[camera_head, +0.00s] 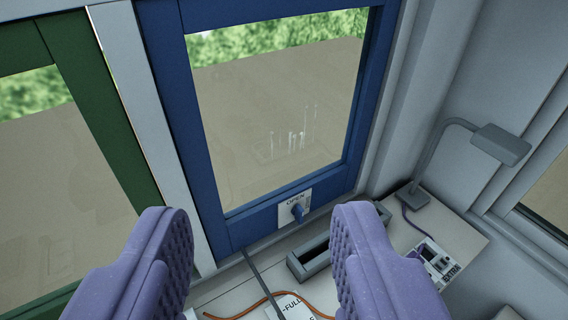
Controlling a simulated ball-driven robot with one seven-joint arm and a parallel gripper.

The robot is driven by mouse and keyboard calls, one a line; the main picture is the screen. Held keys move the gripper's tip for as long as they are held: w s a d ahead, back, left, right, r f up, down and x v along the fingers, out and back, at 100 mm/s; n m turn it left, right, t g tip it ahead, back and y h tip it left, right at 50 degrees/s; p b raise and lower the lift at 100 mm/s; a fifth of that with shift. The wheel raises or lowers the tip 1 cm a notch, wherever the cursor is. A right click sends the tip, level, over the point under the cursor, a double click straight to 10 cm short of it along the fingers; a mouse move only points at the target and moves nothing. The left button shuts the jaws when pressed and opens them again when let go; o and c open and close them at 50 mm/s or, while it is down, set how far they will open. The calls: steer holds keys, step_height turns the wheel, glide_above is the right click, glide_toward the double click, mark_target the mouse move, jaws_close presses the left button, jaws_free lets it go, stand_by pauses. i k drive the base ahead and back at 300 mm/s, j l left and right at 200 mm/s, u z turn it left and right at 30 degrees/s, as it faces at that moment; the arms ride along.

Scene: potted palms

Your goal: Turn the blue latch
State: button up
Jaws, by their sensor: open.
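The blue latch (297,211) is a small blue knob on a white plate marked "OPEN" (294,204). The plate sits on the bottom rail of the blue-framed window (264,215). My gripper (254,245) shows as two purple ridged fingers at the bottom of the view. They are open, with a wide gap between them and nothing held. The latch lies beyond the fingertips, in line with the right part of the gap, and neither finger touches it.
A grey open tray (312,262) stands on the sill below the latch. A grey desk lamp (500,145) and a small device (436,262) are at the right. An orange cable (243,312) and a dark rod (259,278) lie between the fingers. A green-framed window (98,120) is at the left.

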mark_target(298, 211)
steer(key=i+l+u, duration=0.1)
steer(key=l+u, duration=0.2)
steer(key=l, duration=0.5)
steer(key=l+u, duration=0.35)
steer(key=l, duration=0.45)
